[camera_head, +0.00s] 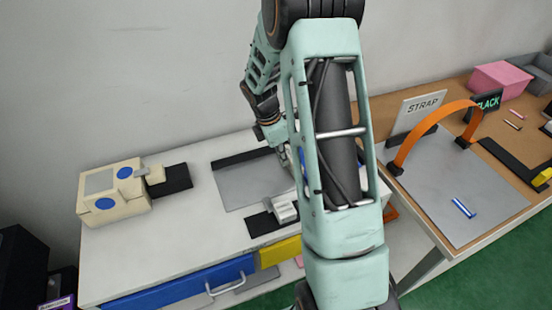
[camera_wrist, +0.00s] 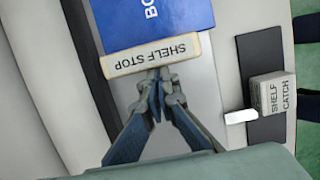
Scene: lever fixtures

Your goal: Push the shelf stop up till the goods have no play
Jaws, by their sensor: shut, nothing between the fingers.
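In the wrist view the cream shelf stop (camera_wrist: 158,54), a bar lettered SHELF STOP, lies across the grey shelf surface (camera_wrist: 110,97). A blue box (camera_wrist: 140,18) with partly cut-off lettering is right beyond it; I see no clear gap between them. My gripper (camera_wrist: 158,76) is shut and empty, its tips at the stop's near long face, seemingly against it; exact contact cannot be told. The grey shelf catch (camera_wrist: 270,94) sits on a black plate to the right, with a white tab (camera_wrist: 241,116). In the head view my arm hides the stop and most of the box.
A dark rail (camera_wrist: 82,60) runs along the shelf's left side in the wrist view. In the head view a cream box with blue discs (camera_head: 115,190) stands at the left of the white table (camera_head: 180,245). An orange strap arch (camera_head: 425,125) stands on the right table.

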